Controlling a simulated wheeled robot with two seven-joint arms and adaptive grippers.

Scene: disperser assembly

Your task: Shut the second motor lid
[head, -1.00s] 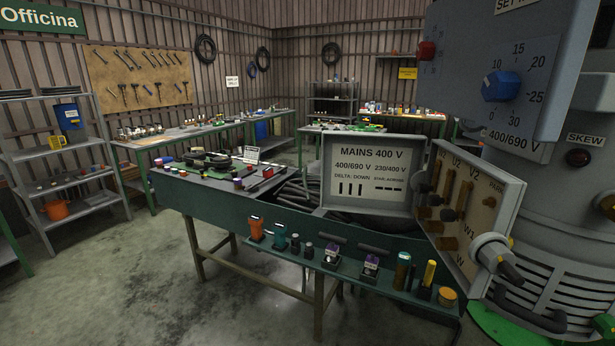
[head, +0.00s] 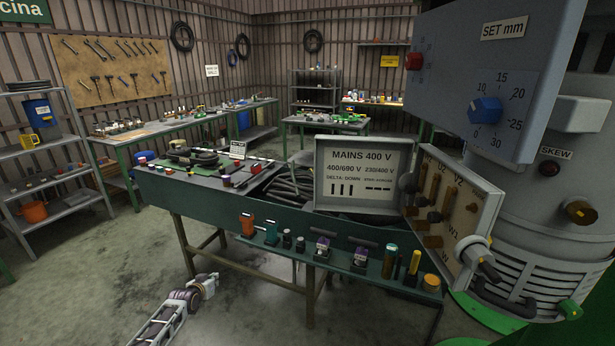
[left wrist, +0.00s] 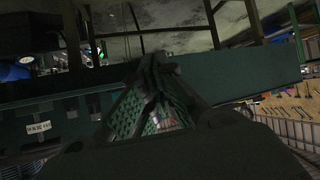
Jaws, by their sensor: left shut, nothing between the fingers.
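The motor (head: 530,225) stands at the right of the head view. Its terminal box (head: 455,215) faces left, with brass terminals and markings showing. The grey lid (head: 362,192), with a "MAINS 400 V" label on its inner face, stands open and upright at the box's left side. My left gripper (head: 208,283) is low at the bottom left of the head view, in front of the bench and well away from the lid. Its fingers (left wrist: 155,85) are together and empty in the left wrist view. My right gripper is not in view.
A green bench (head: 225,200) stands behind my left gripper, with cables, tools and a front shelf (head: 330,262) of small items. The grey control box (head: 485,80) overhangs the terminal box. A metal rack (head: 45,165) stands at the left. The floor at lower left is clear.

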